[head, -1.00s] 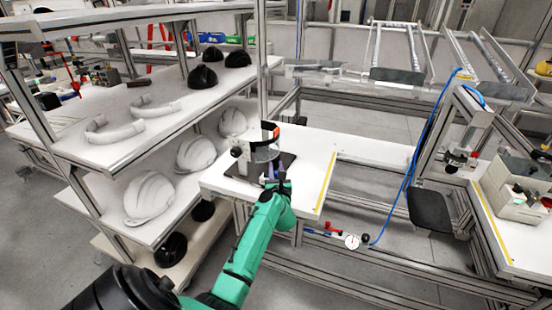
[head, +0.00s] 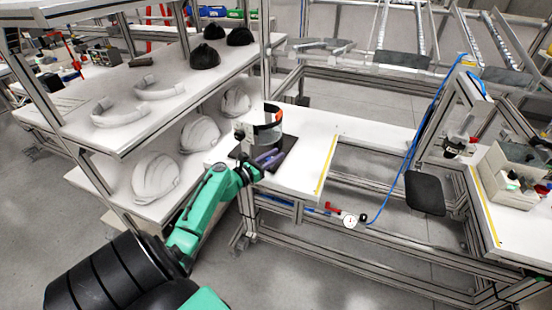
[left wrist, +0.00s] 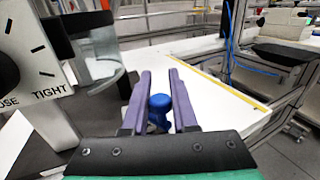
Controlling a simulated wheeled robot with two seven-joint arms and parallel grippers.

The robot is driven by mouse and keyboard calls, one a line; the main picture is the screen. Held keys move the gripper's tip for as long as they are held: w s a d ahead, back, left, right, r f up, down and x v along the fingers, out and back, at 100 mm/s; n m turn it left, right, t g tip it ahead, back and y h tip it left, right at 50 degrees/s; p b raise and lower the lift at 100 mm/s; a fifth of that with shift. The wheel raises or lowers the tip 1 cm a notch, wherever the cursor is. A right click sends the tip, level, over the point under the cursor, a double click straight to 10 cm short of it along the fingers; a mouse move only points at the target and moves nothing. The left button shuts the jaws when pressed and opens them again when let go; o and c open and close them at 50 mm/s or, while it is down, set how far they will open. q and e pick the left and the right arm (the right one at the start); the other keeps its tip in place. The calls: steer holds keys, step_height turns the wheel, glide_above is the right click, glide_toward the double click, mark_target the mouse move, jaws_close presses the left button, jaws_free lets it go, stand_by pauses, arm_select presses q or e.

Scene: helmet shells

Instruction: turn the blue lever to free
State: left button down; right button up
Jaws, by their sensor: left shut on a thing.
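The blue lever (left wrist: 160,112) shows in the left wrist view as a rounded blue knob between my two purple fingers. My left gripper (left wrist: 160,75) is shut on it; in the head view the gripper (head: 268,158) is at the fixture on the white table. The fixture carries a clear visor with a black and orange band (head: 268,122). A white dial plate (left wrist: 40,75) stands to the left in the wrist view, with a black knob, tick marks and the word TIGHT. The lever's base is hidden. My right gripper is not in view.
A shelf rack (head: 130,115) with white and black helmet shells stands close on the left. A pressure gauge (head: 349,221) hangs below the table's front edge. The table's right part (head: 315,150) is clear. A grey bin (head: 510,185) stands far right.

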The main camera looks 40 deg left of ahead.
arm_select(q)
steer(key=shift+s+a+m+h+b, duration=0.1)
steer(key=shift+s+m+h+b, duration=0.1)
steer(key=shift+m+h+b, duration=0.45)
steer(key=shift+h, duration=0.25)
steer(key=c, duration=0.7)
jaws_free()
steer(key=shift+w+f, duration=0.1)
steer(key=s+a, duration=0.2)
steer(key=s, duration=1.2)
steer(key=shift+s+a+b, duration=0.15)
steer(key=shift+a+b, duration=0.25)
steer(key=shift+b, duration=0.05)
